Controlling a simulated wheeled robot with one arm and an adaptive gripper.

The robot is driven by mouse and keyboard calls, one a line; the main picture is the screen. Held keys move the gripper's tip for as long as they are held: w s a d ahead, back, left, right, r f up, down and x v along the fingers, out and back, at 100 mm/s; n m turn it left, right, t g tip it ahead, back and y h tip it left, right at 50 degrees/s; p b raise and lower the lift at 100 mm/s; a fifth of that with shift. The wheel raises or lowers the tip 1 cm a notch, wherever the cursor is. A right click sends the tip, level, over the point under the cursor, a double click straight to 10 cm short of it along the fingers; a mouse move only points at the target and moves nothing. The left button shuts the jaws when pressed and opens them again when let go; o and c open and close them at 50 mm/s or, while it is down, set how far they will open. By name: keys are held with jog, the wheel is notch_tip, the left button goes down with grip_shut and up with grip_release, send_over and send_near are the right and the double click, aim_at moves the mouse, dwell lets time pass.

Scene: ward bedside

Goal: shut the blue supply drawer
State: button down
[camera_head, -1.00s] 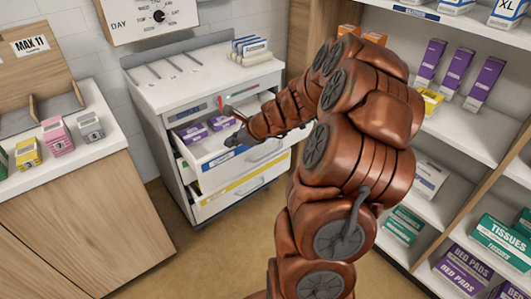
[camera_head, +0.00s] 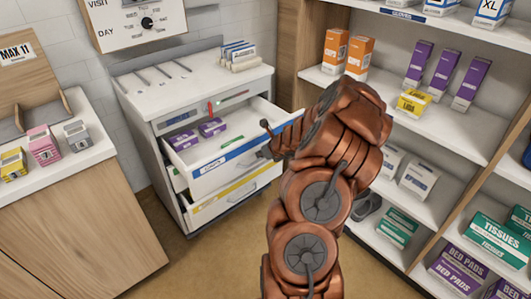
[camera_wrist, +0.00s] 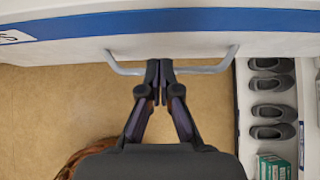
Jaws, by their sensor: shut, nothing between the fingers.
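The blue-striped supply drawer (camera_head: 225,160) stands pulled out of the white cart (camera_head: 150,100), with purple-labelled boxes (camera_head: 183,140) inside. In the wrist view its front with the blue stripe (camera_wrist: 190,22) crosses the top, and its grey bar handle (camera_wrist: 215,68) is below the stripe. My gripper (camera_wrist: 159,66) is shut and empty, with its fingertips at the middle of the handle. I cannot tell whether they touch it. In the head view my arm hides the right end of the drawer front and most of the gripper.
A yellow-striped drawer (camera_head: 235,190) below is also partly out. A wooden counter (camera_head: 75,215) with small boxes stands at the left. A shelf unit (camera_head: 450,130) with supplies stands close on the right, with dark shoes (camera_wrist: 272,110) low down. Tan floor is clear before the cart.

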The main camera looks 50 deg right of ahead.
aim_at(253, 156)
jog(key=shift+x, duration=1.75)
jog(key=shift+r, duration=0.1)
